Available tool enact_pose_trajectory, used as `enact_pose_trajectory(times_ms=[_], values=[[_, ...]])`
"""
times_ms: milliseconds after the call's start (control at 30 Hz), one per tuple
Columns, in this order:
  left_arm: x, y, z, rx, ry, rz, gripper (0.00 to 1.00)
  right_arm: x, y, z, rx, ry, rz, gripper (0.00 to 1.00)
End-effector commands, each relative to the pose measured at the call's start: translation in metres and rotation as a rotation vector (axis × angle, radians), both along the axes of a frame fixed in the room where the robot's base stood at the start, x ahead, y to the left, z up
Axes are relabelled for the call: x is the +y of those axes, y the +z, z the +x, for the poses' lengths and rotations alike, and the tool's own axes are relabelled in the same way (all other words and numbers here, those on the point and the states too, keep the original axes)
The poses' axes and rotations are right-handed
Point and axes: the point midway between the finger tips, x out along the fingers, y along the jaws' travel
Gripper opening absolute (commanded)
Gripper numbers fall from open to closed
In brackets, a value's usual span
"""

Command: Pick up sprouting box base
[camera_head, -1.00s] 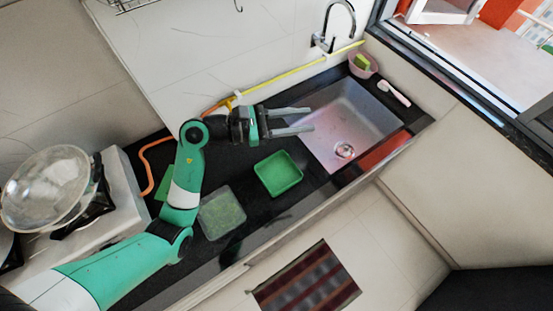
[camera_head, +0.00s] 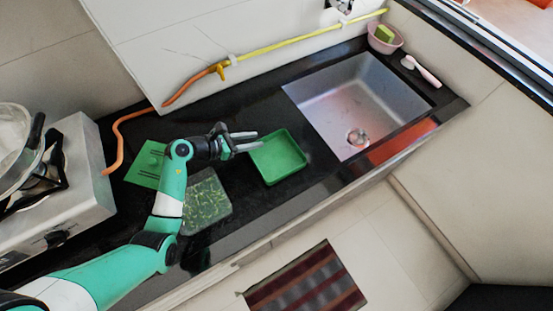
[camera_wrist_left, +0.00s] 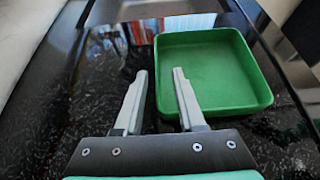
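The sprouting box base appears to be the shallow green tray (camera_head: 278,157) on the black counter, left of the sink. It is empty and also shows in the left wrist view (camera_wrist_left: 208,70). My left gripper (camera_head: 258,140) is at the tray's left edge in the head view. In the left wrist view the gripper (camera_wrist_left: 160,85) is open, with a clear gap between its fingers. The right finger is close to the tray's near left corner; I cannot tell whether they touch. My right gripper is not in view.
A mesh-like green tray or lid (camera_head: 205,203) lies left of the green tray. A green sheet (camera_head: 147,165) lies behind my arm. The sink (camera_head: 355,105) is to the right, with a pink bowl (camera_head: 385,38) behind it. A stove (camera_head: 65,190) stands at left.

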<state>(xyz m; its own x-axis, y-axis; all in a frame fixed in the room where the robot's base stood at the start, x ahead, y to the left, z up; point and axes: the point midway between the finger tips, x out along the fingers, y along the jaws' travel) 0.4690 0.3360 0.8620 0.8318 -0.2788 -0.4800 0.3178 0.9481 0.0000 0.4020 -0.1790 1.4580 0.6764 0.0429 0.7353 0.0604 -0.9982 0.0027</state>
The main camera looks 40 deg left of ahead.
Motion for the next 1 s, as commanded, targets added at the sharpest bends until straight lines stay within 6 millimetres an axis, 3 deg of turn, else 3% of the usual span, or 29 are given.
enact_pose_trajectory(times_ms=[233, 400, 533, 767, 900, 1000], values=[[-0.002, -0.008, 0.01, -0.001, 0.0, 0.001, 0.39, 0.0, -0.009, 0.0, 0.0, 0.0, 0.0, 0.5], [-0.005, -0.028, 0.035, -0.001, -0.003, 0.0, 0.39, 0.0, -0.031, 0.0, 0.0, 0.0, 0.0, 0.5], [-0.01, -0.032, 0.047, 0.0, -0.001, 0.0, 0.39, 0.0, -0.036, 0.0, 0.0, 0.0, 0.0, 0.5], [-0.01, -0.029, 0.049, -0.001, 0.001, 0.0, 0.39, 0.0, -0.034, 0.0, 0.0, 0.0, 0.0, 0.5], [-0.01, -0.03, 0.049, -0.001, 0.001, 0.0, 0.14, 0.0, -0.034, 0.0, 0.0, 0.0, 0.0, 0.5], [-0.01, -0.03, 0.049, -0.001, 0.001, 0.0, 0.0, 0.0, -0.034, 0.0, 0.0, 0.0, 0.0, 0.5]])
